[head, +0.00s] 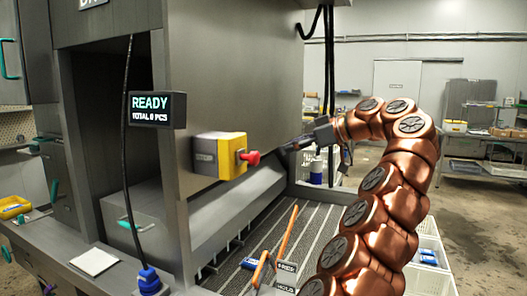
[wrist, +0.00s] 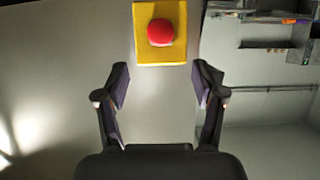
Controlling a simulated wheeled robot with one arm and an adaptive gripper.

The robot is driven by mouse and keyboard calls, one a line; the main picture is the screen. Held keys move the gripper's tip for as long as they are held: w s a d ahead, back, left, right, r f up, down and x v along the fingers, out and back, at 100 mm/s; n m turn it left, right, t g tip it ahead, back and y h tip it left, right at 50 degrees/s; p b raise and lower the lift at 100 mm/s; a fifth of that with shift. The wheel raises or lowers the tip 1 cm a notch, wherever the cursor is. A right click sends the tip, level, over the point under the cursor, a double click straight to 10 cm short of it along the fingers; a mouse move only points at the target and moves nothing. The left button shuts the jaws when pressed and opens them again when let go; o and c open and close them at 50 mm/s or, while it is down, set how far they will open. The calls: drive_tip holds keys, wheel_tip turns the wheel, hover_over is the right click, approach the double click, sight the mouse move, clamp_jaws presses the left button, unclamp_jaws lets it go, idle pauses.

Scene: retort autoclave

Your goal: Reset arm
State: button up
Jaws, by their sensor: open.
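My copper-coloured arm rises at the right in the head view and bends over to the left. My gripper (head: 290,147) is at its end, level with a yellow and grey box (head: 232,150) that carries a red push button (head: 252,157). In the wrist view my gripper (wrist: 160,88) is open, its two dark fingers apart with nothing between them. The red button (wrist: 160,32) on its yellow face (wrist: 146,58) shows beyond the fingertips, near the top centre. In the head view the fingertips are small, and I cannot tell their exact gap to the button.
A dark display (head: 157,109) reads READY, TOTAL 0 PCS. The grey machine housing (head: 235,70) fills the left and centre. Below my arm is a slatted bed (head: 310,232) with an orange-handled lever (head: 287,232). Shelves and open floor (head: 490,225) lie at the right.

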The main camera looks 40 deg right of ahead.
drive_tip(key=shift+a, duration=0.1)
drive_tip(key=w+a+f+g+y, duration=0.1)
drive_tip(key=w+a+g, duration=0.1)
drive_tip(key=a, duration=0.7)
drive_tip(key=w+a+f+g+y, duration=0.1)
drive_tip(key=w+a+g+y, duration=0.1)
drive_tip(key=a, duration=0.8)
drive_tip(key=s+a+f+g+h, duration=0.1)
drive_tip(key=s+a+f+g, duration=0.2)
drive_tip(key=a, duration=0.5)
drive_tip(key=s+a+f+g, duration=0.2)
drive_tip(key=s+a+f, duration=0.25)
drive_tip(key=a, duration=0.35)
drive_tip(key=s+a+f+m+g+h+p, duration=0.1)
drive_tip(key=s+a+f+m+g+h, duration=0.3)
drive_tip(key=s+f, duration=0.85)
drive_tip(key=s+d+f+m+h, duration=0.1)
drive_tip(key=s+d+f+h, duration=0.2)
drive_tip(key=s+f, duration=0.9)
drive_tip(key=s, duration=0.2)
drive_tip(key=shift+s+d+g+h, duration=0.3)
drive_tip(key=shift+d+g+h, duration=0.05)
drive_tip(key=shift+g+h, duration=0.05)
